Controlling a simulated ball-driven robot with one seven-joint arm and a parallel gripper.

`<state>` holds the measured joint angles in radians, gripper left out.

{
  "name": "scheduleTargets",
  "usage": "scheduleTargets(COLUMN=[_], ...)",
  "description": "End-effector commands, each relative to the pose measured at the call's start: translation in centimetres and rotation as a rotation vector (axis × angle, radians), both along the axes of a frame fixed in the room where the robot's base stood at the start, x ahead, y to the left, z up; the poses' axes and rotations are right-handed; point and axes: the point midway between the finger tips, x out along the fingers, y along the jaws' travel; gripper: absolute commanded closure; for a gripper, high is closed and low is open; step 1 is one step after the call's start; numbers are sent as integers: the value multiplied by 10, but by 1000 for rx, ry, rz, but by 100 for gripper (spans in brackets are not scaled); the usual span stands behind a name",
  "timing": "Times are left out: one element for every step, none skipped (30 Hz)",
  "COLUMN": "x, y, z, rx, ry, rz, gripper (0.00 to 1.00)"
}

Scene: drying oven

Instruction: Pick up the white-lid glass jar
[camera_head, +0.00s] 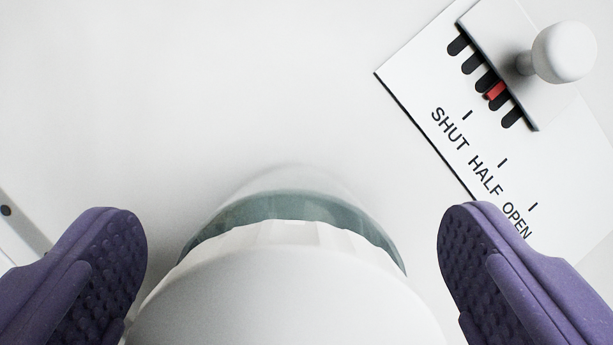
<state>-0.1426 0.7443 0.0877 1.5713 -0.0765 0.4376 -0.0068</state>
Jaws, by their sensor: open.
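The glass jar with the white lid (285,285) is large at the bottom middle of the view. Its ribbed lid faces me, and a band of greenish glass (300,207) shows beyond the lid's far edge. The lower part of the lid is cut off by the frame. My gripper (292,265) is open, with one purple padded finger on each side of the jar. A gap shows between the right finger and the jar. The left finger is close to the lid's edge low in the frame, and I cannot tell whether they touch.
A white slider panel (510,150) marked SHUT, HALF and OPEN lies at the upper right, with a white knob (563,52) and a red marker (495,90). A strip with a dark screw (6,210) is at the left edge. The white surface at upper left is clear.

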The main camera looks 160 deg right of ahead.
Motion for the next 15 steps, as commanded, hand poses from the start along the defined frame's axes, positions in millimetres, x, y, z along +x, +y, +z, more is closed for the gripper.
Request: scheduleTargets(x=[1, 2, 2, 2, 2, 2, 2, 2, 2, 2, 2, 2, 2, 2, 2], y=[0, 0, 0, 0, 0, 0, 0, 0, 0, 0, 0, 0, 0, 0, 0], z=[-4, -4, -4, -4, -4, -3, -3, -3, -3, -3, -3, -3, -3, -3, -3], rx=[0, 0, 0, 0, -1, -1, -1, -1, -1, -1, 0, 0, 0, 0, 0], ry=[0, 0, 0, -1, -1, -1, -1, -1, -1, -1, -1, -1, -1, -1, -1], rz=[0, 0, 0, 0, 0, 0, 0, 0, 0, 0, -1, -1, -1, -1, -1], gripper=[0, 0, 0, 0, 0, 0, 0, 0, 9, 16, 23, 32, 39, 46, 55])
